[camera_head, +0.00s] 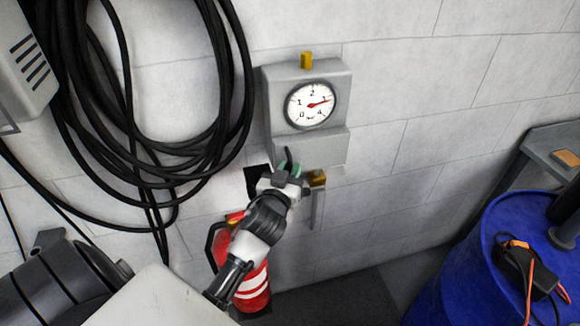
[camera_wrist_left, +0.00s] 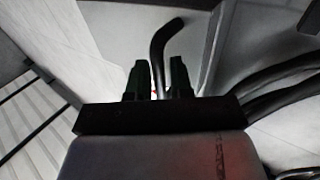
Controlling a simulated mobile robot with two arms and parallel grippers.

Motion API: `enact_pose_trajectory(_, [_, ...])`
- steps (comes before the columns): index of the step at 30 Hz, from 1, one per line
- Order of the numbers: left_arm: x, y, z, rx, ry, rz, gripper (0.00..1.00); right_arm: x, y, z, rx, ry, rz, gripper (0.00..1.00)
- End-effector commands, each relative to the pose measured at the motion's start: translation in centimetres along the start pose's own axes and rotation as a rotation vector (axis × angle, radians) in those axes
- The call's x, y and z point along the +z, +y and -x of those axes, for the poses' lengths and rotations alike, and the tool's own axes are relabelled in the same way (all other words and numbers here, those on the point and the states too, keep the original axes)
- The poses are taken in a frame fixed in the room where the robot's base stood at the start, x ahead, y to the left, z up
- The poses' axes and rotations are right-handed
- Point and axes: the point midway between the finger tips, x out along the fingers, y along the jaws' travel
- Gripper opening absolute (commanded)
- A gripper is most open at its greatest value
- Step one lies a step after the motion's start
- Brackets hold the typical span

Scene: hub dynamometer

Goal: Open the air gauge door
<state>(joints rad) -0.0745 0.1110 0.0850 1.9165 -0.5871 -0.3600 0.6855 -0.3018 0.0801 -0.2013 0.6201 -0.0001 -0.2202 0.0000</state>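The air gauge (camera_head: 310,105) is a grey box on the wall with a round white dial and red needle, plus a protruding lower part (camera_head: 322,150). No open door shows on it. My left gripper (camera_head: 287,172) is just below the box's lower left corner. In the left wrist view, its two dark fingers (camera_wrist_left: 160,82) stand apart. A black curved rod (camera_wrist_left: 165,40) shows in the gap between them, and its bent end also shows above the gripper in the head view (camera_head: 288,155). Contact cannot be told. My right gripper is not in view.
Black hose coils (camera_head: 150,110) hang on the wall to the left. A red fire extinguisher (camera_head: 254,285) stands below, partly behind my left arm. A blue barrel (camera_head: 450,265) with a tool on top is at the right. The wall right of the gauge is clear.

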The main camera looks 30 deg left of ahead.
Motion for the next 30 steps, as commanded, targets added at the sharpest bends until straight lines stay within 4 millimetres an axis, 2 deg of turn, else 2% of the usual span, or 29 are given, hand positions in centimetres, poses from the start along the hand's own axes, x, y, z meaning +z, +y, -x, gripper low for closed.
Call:
enact_pose_trajectory(9, [0.0,0.0,-0.4,0.000,0.000,0.000,0.21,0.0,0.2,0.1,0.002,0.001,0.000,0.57])
enact_pose_trajectory(10, [0.0,0.0,-0.4,0.000,0.000,0.000,0.20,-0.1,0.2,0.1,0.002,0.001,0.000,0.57])
enact_pose_trajectory(14, [0.0,0.0,-0.4,0.000,0.000,0.000,0.00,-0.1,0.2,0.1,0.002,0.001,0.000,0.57])
enact_pose_trajectory(23, [0.1,0.1,-0.4,-0.001,0.000,0.001,0.00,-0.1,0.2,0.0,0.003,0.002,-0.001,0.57])
enact_pose_trajectory(30, [0.3,0.9,-1.3,-0.031,0.000,0.005,0.00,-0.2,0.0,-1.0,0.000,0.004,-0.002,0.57])
